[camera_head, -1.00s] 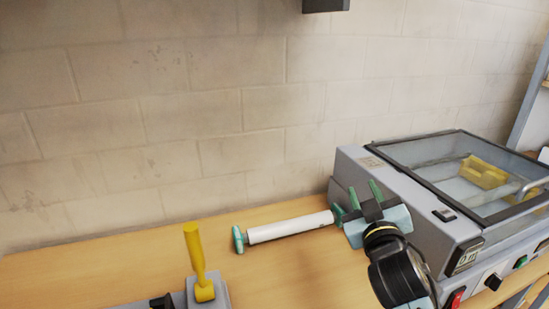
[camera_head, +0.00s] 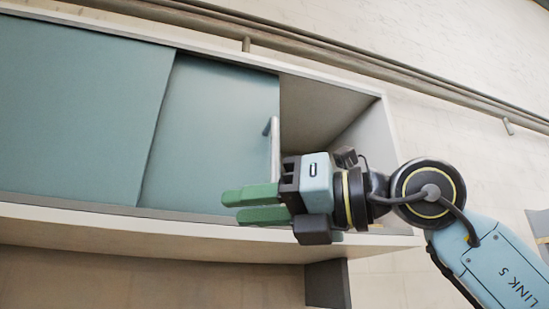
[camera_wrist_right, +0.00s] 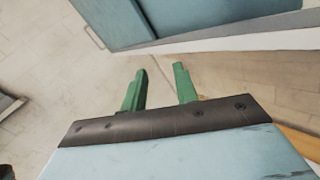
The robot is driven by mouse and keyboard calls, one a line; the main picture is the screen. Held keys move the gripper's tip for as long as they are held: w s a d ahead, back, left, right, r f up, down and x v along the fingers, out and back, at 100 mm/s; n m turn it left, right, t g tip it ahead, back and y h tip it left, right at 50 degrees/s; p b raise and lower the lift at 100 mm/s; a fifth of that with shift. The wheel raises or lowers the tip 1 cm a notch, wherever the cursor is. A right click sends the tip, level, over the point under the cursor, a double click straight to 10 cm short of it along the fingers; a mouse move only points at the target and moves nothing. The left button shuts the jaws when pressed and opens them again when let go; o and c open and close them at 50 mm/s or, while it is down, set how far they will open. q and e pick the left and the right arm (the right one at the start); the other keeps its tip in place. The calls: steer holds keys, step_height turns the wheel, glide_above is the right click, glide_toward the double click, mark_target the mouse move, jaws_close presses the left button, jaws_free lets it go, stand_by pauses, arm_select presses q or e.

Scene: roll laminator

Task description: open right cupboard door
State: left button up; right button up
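The right cupboard door (camera_head: 215,130) is a teal sliding panel in a wall cupboard. It stands partly to the left, so the cupboard's right end is open. Its grey bar handle (camera_head: 275,150) is upright at the door's right edge; the lower part is hidden behind my gripper. My right gripper (camera_head: 232,207) is in front of the door's lower right part, fingers pointing left. In the right wrist view its two green fingers (camera_wrist_right: 158,85) are apart with nothing between them. A teal panel (camera_wrist_right: 190,14) shows beyond them. My left gripper is not in view.
The left cupboard door (camera_head: 75,110) covers the left part. The open compartment (camera_head: 315,110) at the right looks empty where visible. The cupboard's bottom ledge (camera_head: 120,222) runs just below my gripper. Pipes (camera_head: 330,55) run along the wall above.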

steer(key=s+d+r+m+t+h, duration=0.1)
steer(key=s+d+r+t+h, duration=0.1)
steer(key=d+r+t+h, duration=0.3)
steer(key=m+t+h, duration=0.3)
steer(key=m+t, duration=0.1)
glide_toward(277, 149)
steer(key=p+x, duration=0.5)
steer(key=x, duration=0.4)
steer(key=shift+w+a+r, duration=0.15)
steer(key=shift+w+a, duration=0.05)
steer(key=shift+w, duration=0.05)
steer(key=shift+w+a, duration=0.25)
steer(key=shift+w, duration=0.2)
jaws_close()
